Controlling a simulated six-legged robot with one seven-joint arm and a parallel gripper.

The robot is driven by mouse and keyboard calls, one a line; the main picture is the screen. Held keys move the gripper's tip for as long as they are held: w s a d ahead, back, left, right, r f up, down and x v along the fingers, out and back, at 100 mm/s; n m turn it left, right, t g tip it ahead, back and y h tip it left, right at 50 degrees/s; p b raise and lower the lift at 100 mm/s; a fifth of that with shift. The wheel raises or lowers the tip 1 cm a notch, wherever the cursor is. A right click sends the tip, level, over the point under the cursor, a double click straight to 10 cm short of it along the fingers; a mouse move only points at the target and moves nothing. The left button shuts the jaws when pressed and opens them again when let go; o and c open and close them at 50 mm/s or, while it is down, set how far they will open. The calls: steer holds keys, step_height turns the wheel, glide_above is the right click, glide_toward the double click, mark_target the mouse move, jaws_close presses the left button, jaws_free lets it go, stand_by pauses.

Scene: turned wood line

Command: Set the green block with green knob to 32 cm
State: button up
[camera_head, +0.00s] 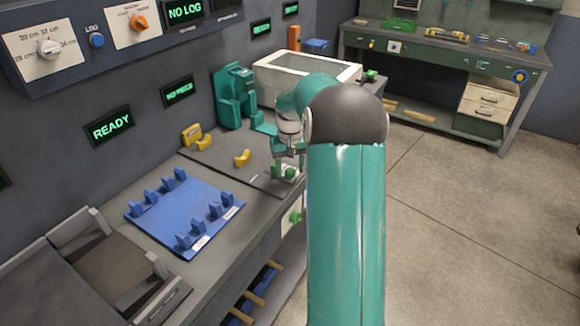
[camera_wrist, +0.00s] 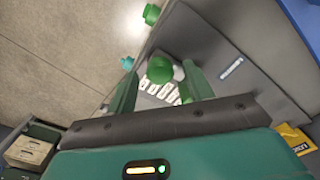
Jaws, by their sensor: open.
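The green knob (camera_head: 290,172) shows near the bench's front edge, just under my gripper (camera_head: 288,164). In the wrist view the green knob (camera_wrist: 160,68) appears round, between the two green fingers of my open gripper (camera_wrist: 160,86). I cannot tell whether either finger touches it. A white scale plate (camera_wrist: 158,92) with dark marks lies beside the knob; its figures are too small to read. The block under the knob is mostly hidden by my gripper and arm.
Another green knob (camera_head: 295,216) sits on the bench front. A teal machine (camera_head: 232,95) stands behind. Wall displays include READY (camera_head: 110,126). Floor on the right is clear.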

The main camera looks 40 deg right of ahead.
steer(key=shift+c, duration=0.2)
jaws_close()
steer(key=w, duration=0.2)
steer(key=w+a, duration=0.1)
steer(key=w, duration=0.1)
steer(key=shift+a, duration=0.15)
steer(key=shift+s, duration=0.1)
steer(key=shift+o, duration=0.2)
jaws_free()
steer(key=shift+r, duration=0.1)
step_height(320, 180, up, 14)
steer(key=shift+f, duration=0.2)
